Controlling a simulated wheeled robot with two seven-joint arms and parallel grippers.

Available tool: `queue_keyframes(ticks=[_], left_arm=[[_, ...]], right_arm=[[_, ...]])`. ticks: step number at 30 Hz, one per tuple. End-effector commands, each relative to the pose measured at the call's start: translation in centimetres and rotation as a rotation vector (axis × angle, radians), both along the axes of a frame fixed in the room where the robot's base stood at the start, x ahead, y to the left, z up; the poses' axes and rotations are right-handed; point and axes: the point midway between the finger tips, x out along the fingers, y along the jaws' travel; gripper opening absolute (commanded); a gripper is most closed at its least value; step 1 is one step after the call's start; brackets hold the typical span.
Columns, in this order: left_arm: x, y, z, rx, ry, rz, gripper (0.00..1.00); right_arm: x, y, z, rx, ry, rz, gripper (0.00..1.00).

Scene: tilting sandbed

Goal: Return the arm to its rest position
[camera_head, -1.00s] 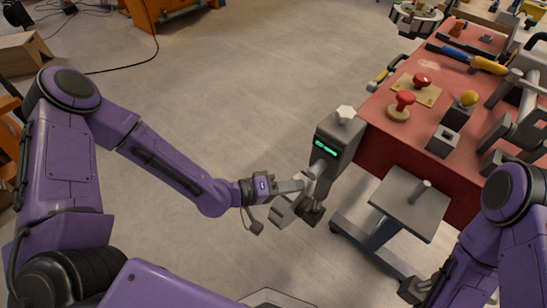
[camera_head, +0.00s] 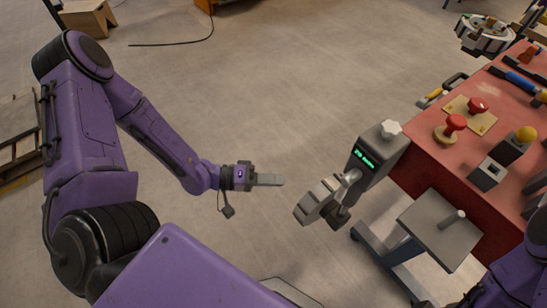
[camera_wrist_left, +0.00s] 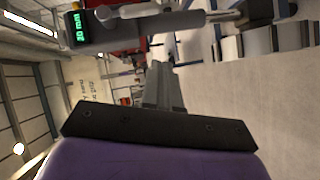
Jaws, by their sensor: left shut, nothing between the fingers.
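My left gripper (camera_head: 268,180) is shut and empty, held out over the open floor at the end of my purple left arm. Its closed grey fingers also show in the wrist view (camera_wrist_left: 163,88). A grey device (camera_head: 378,155) with a green display and a white knob stands to its right, with a clear gap between them. The device's light grey lever-like part (camera_head: 318,200) points towards my fingers without touching them. The display reads 20 mm in the wrist view (camera_wrist_left: 79,27). Part of my right arm shows at the lower right corner; its gripper is out of view.
A red-topped bench (camera_head: 475,145) on the right carries red knobs (camera_head: 455,122), a yellow ball knob (camera_head: 526,134) and tools. A grey stand (camera_head: 440,230) with a short post is below it. The floor (camera_head: 290,90) beyond my left gripper is clear.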

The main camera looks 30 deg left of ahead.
Motion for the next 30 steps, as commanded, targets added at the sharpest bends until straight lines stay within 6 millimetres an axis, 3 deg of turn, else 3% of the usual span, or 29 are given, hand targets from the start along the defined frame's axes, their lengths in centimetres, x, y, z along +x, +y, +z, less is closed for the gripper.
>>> queue_keyframes(ticks=[12,17,20,23,27,30], left_arm=[[0.4,0.2,0.0,0.036,-0.047,0.011,0.0],[3.8,3.2,-1.4,0.151,0.0,0.295,0.0],[3.8,5.3,-4.3,0.316,0.126,0.454,0.0],[1.4,7.3,-7.8,0.527,0.28,0.569,0.0],[-5.4,10.0,-11.7,0.884,0.504,0.642,0.0],[-11.1,11.1,-12.8,1.108,0.622,0.634,0.0]], right_arm=[[0.0,0.0,0.0,0.0,0.0,0.0,0.48],[0.0,0.0,0.1,0.0,0.0,0.0,0.48],[0.0,0.0,0.4,0.0,0.0,0.0,0.48],[0.0,0.0,0.9,0.0,0.0,0.0,0.48],[0.0,0.0,1.6,0.0,0.0,0.0,0.48],[0.0,0.0,2.2,0.0,0.0,0.0,0.48]])
